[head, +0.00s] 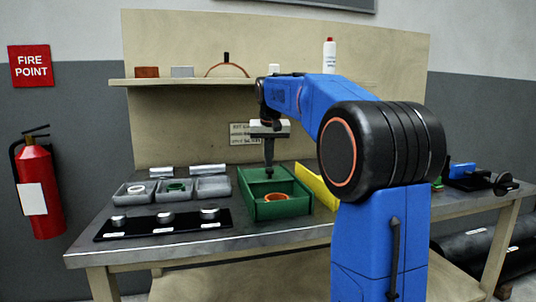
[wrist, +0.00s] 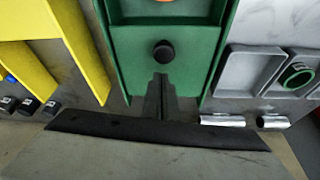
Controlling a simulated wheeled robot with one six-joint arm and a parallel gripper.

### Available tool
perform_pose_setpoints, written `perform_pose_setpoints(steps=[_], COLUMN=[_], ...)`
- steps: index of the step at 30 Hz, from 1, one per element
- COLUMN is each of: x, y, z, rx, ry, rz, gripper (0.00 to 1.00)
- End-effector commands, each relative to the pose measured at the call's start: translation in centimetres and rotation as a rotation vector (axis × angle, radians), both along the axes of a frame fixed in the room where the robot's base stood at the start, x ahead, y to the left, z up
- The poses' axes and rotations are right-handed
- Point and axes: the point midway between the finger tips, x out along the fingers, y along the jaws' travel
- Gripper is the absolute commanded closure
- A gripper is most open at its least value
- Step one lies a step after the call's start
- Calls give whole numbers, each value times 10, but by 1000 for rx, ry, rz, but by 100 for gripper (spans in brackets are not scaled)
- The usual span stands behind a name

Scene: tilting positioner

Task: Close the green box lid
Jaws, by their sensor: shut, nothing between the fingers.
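The green box (head: 283,210) stands on the workbench. Its front part is open, with an orange ring (head: 276,197) inside. A flat green lid panel (head: 256,174) lies at the rear part of the box. In the wrist view the lid (wrist: 190,62) carries a round dark knob (wrist: 164,52) and sits between the box's green side walls. My gripper (head: 269,174) points down over the rear of the box. In the wrist view its fingertips (wrist: 161,78) are together and empty, just on the rear side of the knob. I cannot tell whether they touch it.
A yellow part (head: 316,186) stands close to the right of the box. Grey trays (head: 172,200) and a black strip with metal knobs (head: 163,224) lie to the left. A shelf (head: 190,81) with small items runs along the back panel above.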

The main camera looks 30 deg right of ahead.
Motion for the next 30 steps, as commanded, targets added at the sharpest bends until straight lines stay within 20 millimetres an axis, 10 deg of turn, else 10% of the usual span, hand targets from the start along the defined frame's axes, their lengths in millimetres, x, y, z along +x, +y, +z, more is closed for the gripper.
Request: perform_pose_setpoints(steps=[20,30], x=[-16,-69], y=[7,22], z=[-2,-1], rx=[0,0], ry=[1,0], rz=[0,0], gripper=[100,100])
